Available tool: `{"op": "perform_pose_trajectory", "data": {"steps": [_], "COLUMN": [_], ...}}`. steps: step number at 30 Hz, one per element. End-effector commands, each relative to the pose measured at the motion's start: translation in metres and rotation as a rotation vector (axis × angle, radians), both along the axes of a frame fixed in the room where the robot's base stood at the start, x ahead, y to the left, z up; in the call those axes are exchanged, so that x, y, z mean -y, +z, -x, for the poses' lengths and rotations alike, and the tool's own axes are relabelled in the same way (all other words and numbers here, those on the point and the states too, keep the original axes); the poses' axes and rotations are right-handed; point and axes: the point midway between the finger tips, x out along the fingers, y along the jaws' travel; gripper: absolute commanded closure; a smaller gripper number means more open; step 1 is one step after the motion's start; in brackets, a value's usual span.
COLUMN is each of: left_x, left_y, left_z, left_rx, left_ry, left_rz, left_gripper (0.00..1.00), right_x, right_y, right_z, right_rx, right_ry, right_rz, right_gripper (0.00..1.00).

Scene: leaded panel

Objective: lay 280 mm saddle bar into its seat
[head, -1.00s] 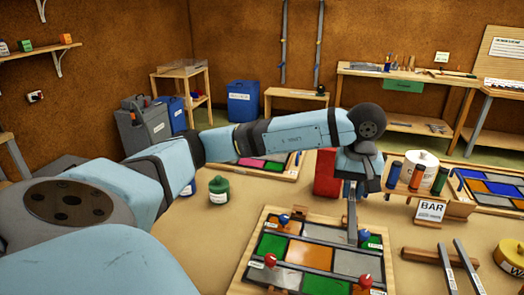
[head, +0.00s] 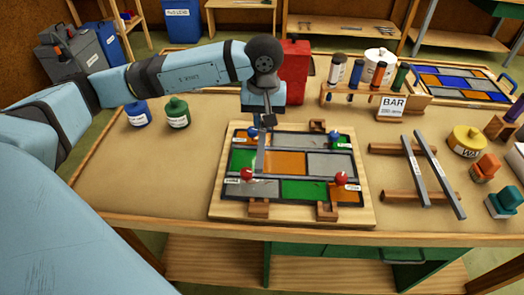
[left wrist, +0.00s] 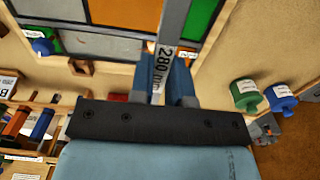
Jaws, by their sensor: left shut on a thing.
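The 280 mm saddle bar (head: 261,160) is a grey flat strip held in my left gripper (head: 264,118). In the left wrist view its "280 mm" label (left wrist: 163,68) shows between the two blue fingers (left wrist: 166,85). The leaded panel (head: 285,189), with orange, green and grey panes, lies on a wooden board (head: 222,212). The bar extends over its left part from back to front. Wooden blocks stand at the front left (head: 258,208), front right (head: 327,211) and back right (head: 318,125). I cannot tell whether the bar touches panel or blocks. My right gripper is out of view.
Red knobs (head: 247,174) and blue knobs (head: 335,138) stand on the panel. Two more bars (head: 414,170) lie on a wooden rack (head: 387,149) at right, near a BAR sign (head: 393,106). A red can (head: 294,68) stands behind the gripper. The table's left front is clear.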

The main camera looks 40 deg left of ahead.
Motion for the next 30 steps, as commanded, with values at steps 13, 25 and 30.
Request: {"op": "perform_pose_trajectory", "data": {"steps": [13,25,30], "left_x": [0.000,0.000,0.000], "left_y": [-0.072,-0.115,-0.115], "left_z": [0.000,0.000,-0.001], "left_rx": [0.001,0.001,0.003], "left_ry": [0.000,0.001,0.001], "left_rz": [0.001,0.001,0.001], "left_gripper": [1.00,1.00,1.00], "right_x": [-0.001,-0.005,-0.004], "right_y": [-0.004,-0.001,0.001], "right_z": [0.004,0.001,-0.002], "right_rx": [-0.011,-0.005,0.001], "right_ry": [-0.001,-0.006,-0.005], "right_rz": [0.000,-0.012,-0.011], "right_gripper": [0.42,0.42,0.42]}}
